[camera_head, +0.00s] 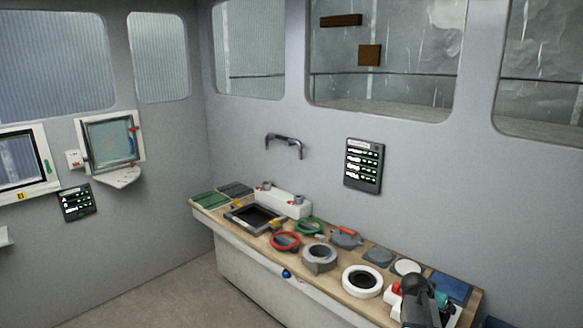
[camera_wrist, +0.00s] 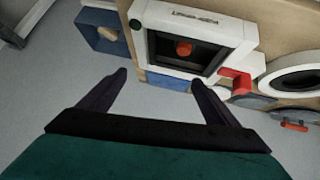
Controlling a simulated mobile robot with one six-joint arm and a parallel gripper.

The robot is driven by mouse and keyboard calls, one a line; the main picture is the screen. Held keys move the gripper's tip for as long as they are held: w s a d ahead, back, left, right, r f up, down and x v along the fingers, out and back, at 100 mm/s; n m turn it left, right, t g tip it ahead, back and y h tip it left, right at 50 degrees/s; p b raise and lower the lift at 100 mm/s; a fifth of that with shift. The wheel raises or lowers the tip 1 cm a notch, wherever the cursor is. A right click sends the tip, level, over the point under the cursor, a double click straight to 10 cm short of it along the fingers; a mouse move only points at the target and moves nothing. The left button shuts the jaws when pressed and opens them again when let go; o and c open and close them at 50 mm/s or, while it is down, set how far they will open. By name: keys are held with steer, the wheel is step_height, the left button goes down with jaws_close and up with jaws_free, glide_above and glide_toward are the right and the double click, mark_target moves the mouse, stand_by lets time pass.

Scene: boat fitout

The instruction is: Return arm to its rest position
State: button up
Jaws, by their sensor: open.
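My gripper (camera_wrist: 158,80) is open in the wrist view, with its two dark fingers spread apart. Nothing is between the fingers. Below the tips is grey floor, and the bench edge with a white-framed box (camera_wrist: 237,38) lies just beyond them. In the head view, a dark part of my arm (camera_head: 420,300) is at the near right end of the bench. The fingers cannot be made out there.
The wooden bench (camera_head: 330,282) runs along the wall and carries a white ring (camera_head: 362,282), a grey ring (camera_head: 319,259), a red ring (camera_head: 285,241) and other parts. A blue box (camera_wrist: 103,33) is at the wrist view's upper left. Floor (camera_head: 165,300) left of the bench is clear.

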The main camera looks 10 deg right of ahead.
steer(key=s+a+f+n+g+y, duration=0.1)
steer(key=s+a+f+n+y, duration=0.3)
steer(key=a, duration=1)
steer(key=s+a+f+n+g+y, duration=0.15)
steer(key=s+a+f+n, duration=0.35)
steer(key=a, duration=0.9)
steer(key=s+a+f+n+g+y, duration=0.1)
steer(key=s+a+f+g+y, duration=0.15)
steer(key=a+f, duration=0.75)
steer(key=s+a+f+g+b, duration=0.1)
steer(key=s+f+b, duration=0.4)
steer(key=s+f, duration=0.7)
steer(key=s+a+f+g+b, duration=0.2)
steer(key=s+f+b, duration=0.3)
steer(key=s+f, duration=0.7)
steer(key=shift+s+a+f+g, duration=0.15)
steer(key=shift+s+a+g, duration=0.1)
steer(key=shift+s+g, duration=0.75)
